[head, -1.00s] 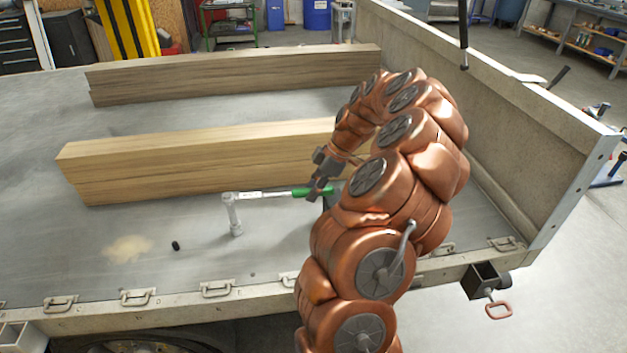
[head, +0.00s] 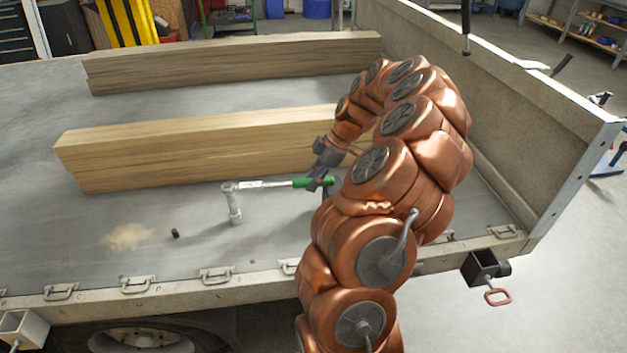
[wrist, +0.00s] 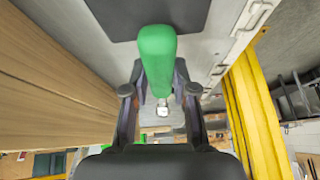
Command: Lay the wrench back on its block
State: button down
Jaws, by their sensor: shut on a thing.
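The wrench is a long silver bar with a green handle (head: 313,182) and a silver socket part (head: 235,208) hanging down at its left end. In the wrist view the green handle (wrist: 157,58) runs between the fingers. My gripper (head: 320,178) is shut on that handle, just in front of the near timber stack; its fingers (wrist: 160,92) flank the handle in the wrist view. The socket's lower end is at or just above the bed; I cannot tell if it touches. A dark flat piece (wrist: 107,17) lies beyond the handle's end; I cannot tell whether it is the block.
The near timber stack (head: 190,155) lies behind the wrench, with a far stack (head: 230,65) beyond. The trailer's side wall (head: 500,100) stands at the right. A small black cylinder (head: 175,233) and a pale stain lie on the bed at the left. Latches line the front edge.

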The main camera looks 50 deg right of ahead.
jog(key=shift+s+a, duration=0.1)
dwell(0.3)
jog(key=c, duration=0.8)
grip_release()
jog(key=shift+c, duration=0.2)
jog(key=shift+r, duration=0.1)
jog(key=v, duration=1.2)
